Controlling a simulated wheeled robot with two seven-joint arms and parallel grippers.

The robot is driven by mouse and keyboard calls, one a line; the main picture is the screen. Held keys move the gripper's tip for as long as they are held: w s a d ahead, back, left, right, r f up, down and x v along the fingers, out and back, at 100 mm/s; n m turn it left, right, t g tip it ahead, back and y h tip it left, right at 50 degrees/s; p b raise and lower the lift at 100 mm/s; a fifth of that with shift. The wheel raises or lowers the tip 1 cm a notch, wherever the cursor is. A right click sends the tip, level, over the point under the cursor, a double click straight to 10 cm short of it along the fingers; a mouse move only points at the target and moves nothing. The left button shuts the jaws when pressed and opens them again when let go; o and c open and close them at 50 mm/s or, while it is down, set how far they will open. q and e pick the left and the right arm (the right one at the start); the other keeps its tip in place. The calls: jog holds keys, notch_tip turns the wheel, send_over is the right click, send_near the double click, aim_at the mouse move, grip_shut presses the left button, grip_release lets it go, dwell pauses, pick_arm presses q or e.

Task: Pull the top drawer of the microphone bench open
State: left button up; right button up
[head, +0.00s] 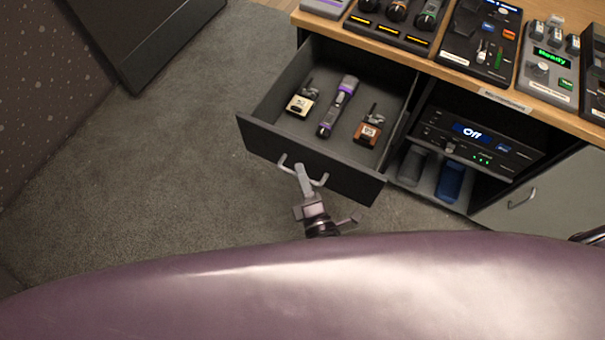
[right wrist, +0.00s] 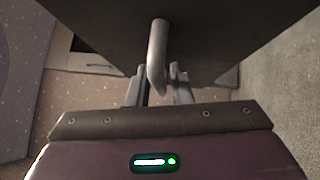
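The top drawer (head: 262,134) of the bench (head: 540,110) is pulled well out, its inside showing. In it lie a purple-and-grey microphone (head: 338,106) and two small devices, one cream (head: 302,100) and one brown (head: 369,128). A U-shaped handle (head: 321,181) sits on the drawer front. My right gripper (head: 304,178) is at this handle, its fingers across the bar. In the right wrist view the handle (right wrist: 157,55) runs between the two fingers, which look closed on it, with little gap. My left gripper is not in view.
The bench top carries several control panels (head: 481,38). Carpet (head: 180,150) is clear left of the drawer; a dark panel (head: 140,35) stands at upper left.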

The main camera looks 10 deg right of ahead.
jog(key=v, duration=0.7)
jog(key=shift+s, duration=0.4)
jog(key=shift+f, duration=0.1)
